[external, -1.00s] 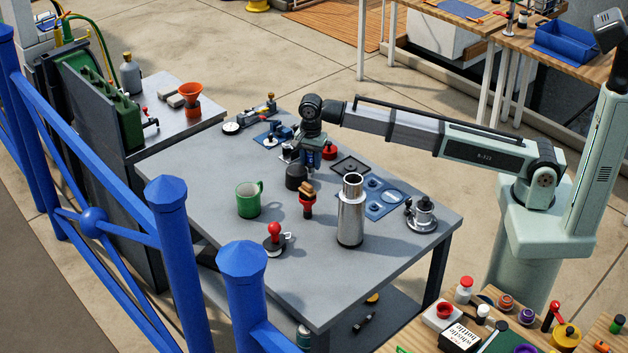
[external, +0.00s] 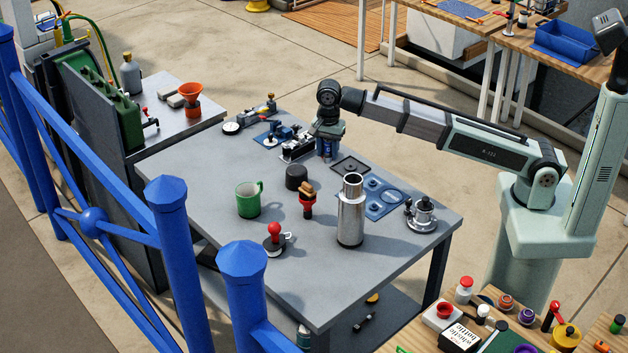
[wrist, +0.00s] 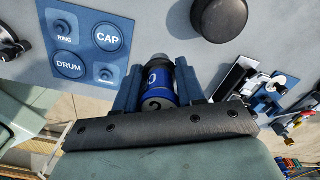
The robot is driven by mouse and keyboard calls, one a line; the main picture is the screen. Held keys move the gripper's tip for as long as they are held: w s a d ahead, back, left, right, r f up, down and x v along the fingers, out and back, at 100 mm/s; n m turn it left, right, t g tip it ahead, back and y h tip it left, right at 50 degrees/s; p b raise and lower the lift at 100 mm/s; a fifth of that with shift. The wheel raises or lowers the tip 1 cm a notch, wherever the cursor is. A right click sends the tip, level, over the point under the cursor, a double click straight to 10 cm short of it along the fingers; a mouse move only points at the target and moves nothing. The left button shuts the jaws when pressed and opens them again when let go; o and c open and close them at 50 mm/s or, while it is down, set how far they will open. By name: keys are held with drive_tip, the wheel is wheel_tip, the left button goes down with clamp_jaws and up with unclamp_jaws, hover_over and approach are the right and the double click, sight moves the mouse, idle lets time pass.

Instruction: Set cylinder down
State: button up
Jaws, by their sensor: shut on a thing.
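My gripper (external: 326,152) is over the back part of the grey table in the external view. In the wrist view my gripper (wrist: 158,88) is shut on a blue cylinder (wrist: 158,78) with a pale end and printed marks, between its two blue fingers. The external view does not show the cylinder clearly, and I cannot tell whether it touches the table. The blue board (wrist: 83,48) with round places marked RING, CAP and DRUM lies to the left in the wrist view; it also shows in the external view (external: 385,204).
A black round piece (external: 296,177), a red-and-black tool (external: 307,201), a green mug (external: 249,199) and a tall steel flask (external: 351,212) stand on the table. A black square tray (external: 350,167) lies near my gripper. The table's left part is mostly clear.

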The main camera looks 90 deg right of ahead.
drive_tip(key=shift+f, duration=4.8)
drive_tip(key=shift+f, duration=0.1)
drive_tip(key=o, duration=1.1)
wheel_tip(320, 180, up, 12)
drive_tip(key=shift+r, duration=0.15)
